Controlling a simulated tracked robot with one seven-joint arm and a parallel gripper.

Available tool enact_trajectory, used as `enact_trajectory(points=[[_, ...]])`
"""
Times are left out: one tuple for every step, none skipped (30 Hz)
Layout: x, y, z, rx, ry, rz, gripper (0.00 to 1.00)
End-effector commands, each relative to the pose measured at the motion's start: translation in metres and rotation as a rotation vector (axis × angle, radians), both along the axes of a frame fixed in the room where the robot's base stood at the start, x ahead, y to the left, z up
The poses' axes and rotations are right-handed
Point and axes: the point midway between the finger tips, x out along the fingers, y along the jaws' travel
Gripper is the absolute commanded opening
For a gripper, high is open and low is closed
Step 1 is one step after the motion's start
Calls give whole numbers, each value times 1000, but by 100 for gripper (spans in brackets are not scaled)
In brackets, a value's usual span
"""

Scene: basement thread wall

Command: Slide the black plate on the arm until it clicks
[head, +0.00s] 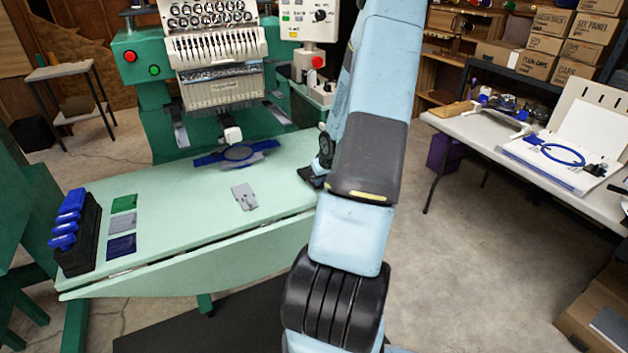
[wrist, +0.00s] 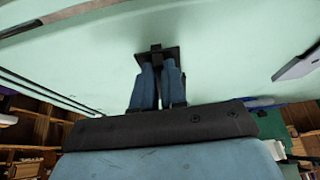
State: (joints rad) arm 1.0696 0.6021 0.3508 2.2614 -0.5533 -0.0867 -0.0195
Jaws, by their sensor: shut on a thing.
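My gripper (wrist: 158,82) is shut on a small black plate (wrist: 172,53) with a stubby block on it, seen at the fingertips in the wrist view. The pale green table top lies behind it; I cannot tell whether they touch. In the head view my arm hides most of the gripper, and only a dark part shows by the table's right edge. The green embroidery machine (head: 212,62) stands at the back, with a white arm end (head: 230,134) low under its head. A blue hoop (head: 238,153) lies in front of that arm. The plate is apart from the machine's arm.
A grey flat plate (head: 243,196) lies on the pale green table (head: 180,225). At the table's left are a black rack with blue handles (head: 67,220) and several swatches (head: 122,224). A white side table (head: 480,140) at the right holds another blue hoop (head: 556,150).

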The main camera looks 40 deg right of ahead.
Motion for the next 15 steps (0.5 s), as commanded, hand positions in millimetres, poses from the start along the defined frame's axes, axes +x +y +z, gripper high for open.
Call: enact_trajectory(points=[[-1, -1, 4, -1, -1, -1, 0], [0, -1, 6, -1, -1, -1, 0], [0, -1, 9, -1, -2, 0, 0], [0, -1, 11, -1, -2, 0, 0], [0, -1, 13, -2, -2, -1, 0], [-1, -1, 15, -2, -2, -1, 0], [0, -1, 17, -2, -1, -1, 0], [0, -1, 19, -2, -2, -1, 0], [0, -1, 21, -2, -2, -1, 0], [0, -1, 23, -2, -2, -2, 0], [0, -1, 25, -2, -2, -2, 0], [0, -1, 28, -2, -2, -2, 0], [0, -1, 30, -2, -2, -2, 0], [0, -1, 32, -2, -2, -2, 0], [0, -1, 34, -2, -3, -2, 0]])
